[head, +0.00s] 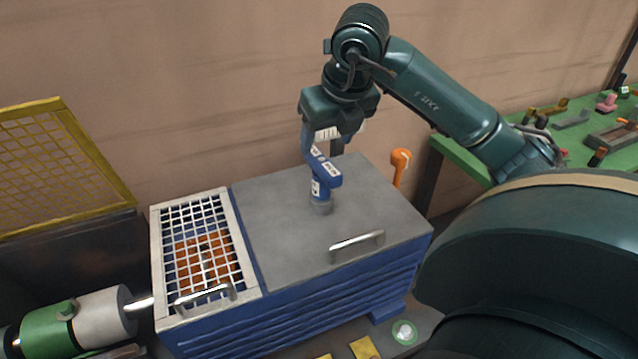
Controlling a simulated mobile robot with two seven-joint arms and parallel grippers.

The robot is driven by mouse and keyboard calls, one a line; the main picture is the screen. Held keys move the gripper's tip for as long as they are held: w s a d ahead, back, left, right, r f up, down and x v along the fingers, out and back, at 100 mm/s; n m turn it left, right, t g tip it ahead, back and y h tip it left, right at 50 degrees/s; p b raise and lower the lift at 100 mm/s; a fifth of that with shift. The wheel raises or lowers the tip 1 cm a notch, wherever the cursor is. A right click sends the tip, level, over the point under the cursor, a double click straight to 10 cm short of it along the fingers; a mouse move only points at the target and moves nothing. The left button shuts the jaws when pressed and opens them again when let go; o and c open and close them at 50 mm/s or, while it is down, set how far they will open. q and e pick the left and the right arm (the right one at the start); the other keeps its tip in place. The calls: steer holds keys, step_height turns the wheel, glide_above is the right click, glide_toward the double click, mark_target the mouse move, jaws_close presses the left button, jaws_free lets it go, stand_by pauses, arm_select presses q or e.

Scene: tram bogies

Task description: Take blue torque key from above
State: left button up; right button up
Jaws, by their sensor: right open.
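The blue torque key (322,183) stands on the grey lid (280,210) of a blue cabinet, on a round grey foot. It has white labels, and its upper part slants up to the left towards my right gripper. My right gripper (326,142) points down just above the key, with its fingers apart. The key's upper end overlaps the left finger in the head view; I cannot tell whether they touch. My left gripper is not in view.
A white grid cover (201,250) with a handle lies left of the lid, over orange-brown contents. A metal handle (357,246) stands up at the lid's front. An orange tool (400,163) is behind the cabinet's right edge. A green bench (465,156) with parts stands right.

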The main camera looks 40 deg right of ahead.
mark_target(322, 159)
steer(key=x, duration=0.9)
steer(key=shift+s+f+p, duration=0.1)
steer(key=shift+s+p, duration=0.1)
steer(key=shift+p, duration=0.2)
steer(key=shift+c, duration=0.2)
jaws_close()
